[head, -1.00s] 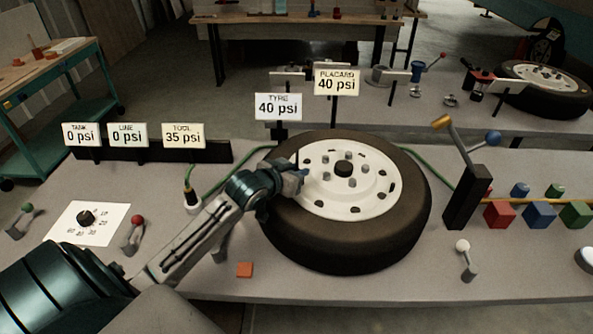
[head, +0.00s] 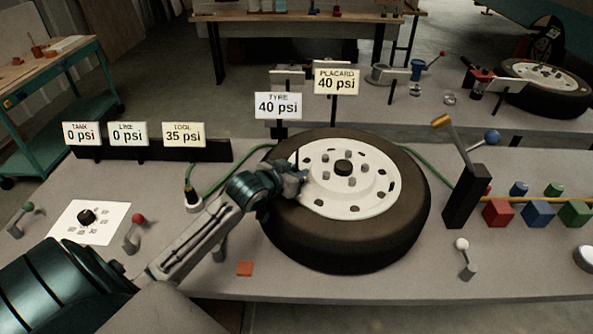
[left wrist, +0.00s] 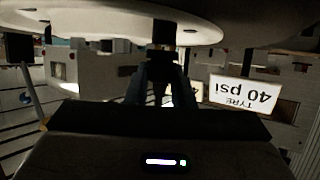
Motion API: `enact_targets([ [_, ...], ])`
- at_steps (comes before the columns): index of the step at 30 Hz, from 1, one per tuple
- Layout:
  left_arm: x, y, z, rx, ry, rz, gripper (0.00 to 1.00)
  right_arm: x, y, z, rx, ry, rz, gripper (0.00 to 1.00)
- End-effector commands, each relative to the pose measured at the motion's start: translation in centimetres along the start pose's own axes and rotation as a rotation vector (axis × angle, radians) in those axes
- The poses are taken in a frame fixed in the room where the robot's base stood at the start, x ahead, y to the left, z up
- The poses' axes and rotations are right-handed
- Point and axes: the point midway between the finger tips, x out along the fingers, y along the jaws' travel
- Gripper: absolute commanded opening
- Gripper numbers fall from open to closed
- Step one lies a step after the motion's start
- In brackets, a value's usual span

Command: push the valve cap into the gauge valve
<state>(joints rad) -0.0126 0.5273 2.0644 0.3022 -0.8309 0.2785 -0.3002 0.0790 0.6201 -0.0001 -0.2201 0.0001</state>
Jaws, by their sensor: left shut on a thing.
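My left gripper (head: 300,179) is at the left part of the white wheel rim (head: 375,198), inside the black tyre (head: 400,232) that lies flat on the bench. In the left wrist view the gripper (left wrist: 163,70) is shut on a small dark piece with a tan band (left wrist: 163,38), which appears to be the valve cap. Its end meets or nearly meets the pale rim (left wrist: 230,28); whether it touches the valve is hidden. In the head view the fingers hide the cap. The gauge valve cannot be made out. My right gripper is not in view.
The TYRE sign (head: 278,105) and PLACARD sign (head: 337,81) both read 40 psi behind the tyre. A green hose (head: 222,171) runs left of it. A black lever post (head: 465,200) stands right.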

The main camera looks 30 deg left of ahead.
Motion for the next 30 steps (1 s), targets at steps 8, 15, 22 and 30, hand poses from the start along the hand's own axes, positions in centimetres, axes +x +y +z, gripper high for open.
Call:
enact_targets([
  [8, 0.2, 0.0, 0.6, 0.000, -0.001, 0.000, 0.00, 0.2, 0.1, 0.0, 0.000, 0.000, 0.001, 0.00],
  [15, 0.2, 0.0, 0.5, 0.000, 0.000, 0.000, 0.46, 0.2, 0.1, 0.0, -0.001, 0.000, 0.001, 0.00],
  [22, 0.0, 0.0, 0.5, 0.001, 0.000, 0.000, 0.46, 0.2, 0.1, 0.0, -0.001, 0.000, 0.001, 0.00],
  [30, -3.2, -0.1, 0.7, 0.008, -0.002, -0.001, 0.46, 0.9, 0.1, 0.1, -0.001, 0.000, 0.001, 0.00],
])
